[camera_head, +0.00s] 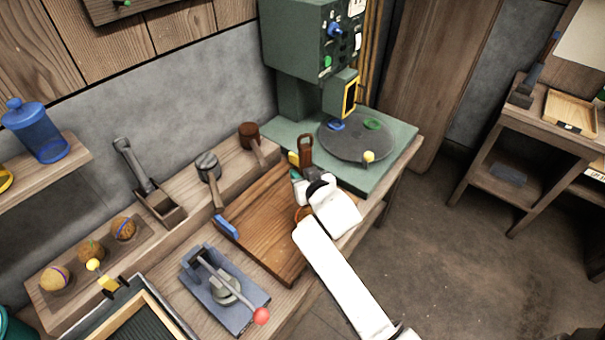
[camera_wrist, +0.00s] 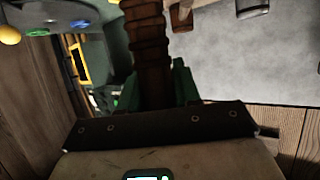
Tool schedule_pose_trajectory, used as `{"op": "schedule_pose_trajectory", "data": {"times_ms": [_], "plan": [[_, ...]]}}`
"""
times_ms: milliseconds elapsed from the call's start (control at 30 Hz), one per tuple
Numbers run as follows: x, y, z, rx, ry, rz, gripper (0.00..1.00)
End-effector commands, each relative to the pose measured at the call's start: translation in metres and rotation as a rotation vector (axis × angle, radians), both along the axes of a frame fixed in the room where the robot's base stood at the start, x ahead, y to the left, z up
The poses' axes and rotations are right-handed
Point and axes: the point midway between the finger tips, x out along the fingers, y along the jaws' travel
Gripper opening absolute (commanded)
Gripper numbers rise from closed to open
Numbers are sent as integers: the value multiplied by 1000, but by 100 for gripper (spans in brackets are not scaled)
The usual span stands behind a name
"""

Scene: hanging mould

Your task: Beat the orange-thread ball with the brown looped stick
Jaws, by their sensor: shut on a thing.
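My gripper (camera_head: 303,178) is shut on the brown looped stick (camera_head: 305,148) and holds it above the wooden board, near the green machine. The stick's loop points up. In the wrist view the stick (camera_wrist: 148,45) is a ribbed brown shaft between the green fingers of my gripper (camera_wrist: 156,85). Three balls rest in a wooden holder at the left of the bench: a left ball (camera_head: 56,278), a middle ball (camera_head: 90,251) and a right ball (camera_head: 123,229). Their thread colours are too small to tell apart surely. My gripper is far to the right of them.
A wooden board (camera_head: 275,225) lies on the bench. Two mallets, one grey-headed (camera_head: 208,166) and one brown-headed (camera_head: 250,132), stand behind it. A blue lever press (camera_head: 228,295) is in front. The green machine (camera_head: 300,45) with its round plate (camera_head: 355,140) stands beyond. A yellow-knobbed lever (camera_head: 103,278) is near the balls.

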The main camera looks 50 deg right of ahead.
Motion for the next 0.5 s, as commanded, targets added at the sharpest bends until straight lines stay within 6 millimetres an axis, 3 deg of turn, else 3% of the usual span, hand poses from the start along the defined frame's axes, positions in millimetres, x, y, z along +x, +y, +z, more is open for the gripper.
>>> {"op": "schedule_pose_trajectory", "data": {"times_ms": [33, 200, 500], "plan": [[0, 0, -13, -1, 0, 0, 2], [0, 0, -39, -1, -1, 1, 2], [0, 0, -14, 0, -1, 0, 2]]}}
